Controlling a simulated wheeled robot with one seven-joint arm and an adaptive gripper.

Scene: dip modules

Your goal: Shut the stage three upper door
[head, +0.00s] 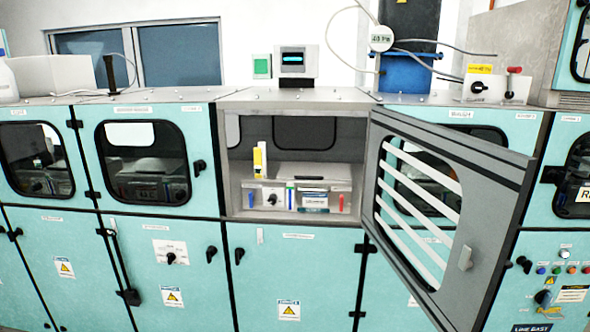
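One upper door (488,215) stands wide open in the head view, swung out to the right toward me. It has a dark grey frame, a window crossed by white bars, and a small light handle (465,258) near its free edge. Its hinge side is at the right of the open upper compartment (237,155). I cannot read a label that confirms it as stage three. My gripper is not in view.
Inside the compartment are a grey box (325,186) and a yellow-and-white item (259,160). The neighbouring upper door (147,162) on the left is shut, as are the lower doors (285,265). A control panel (562,270) is at the lower right, beside the open door.

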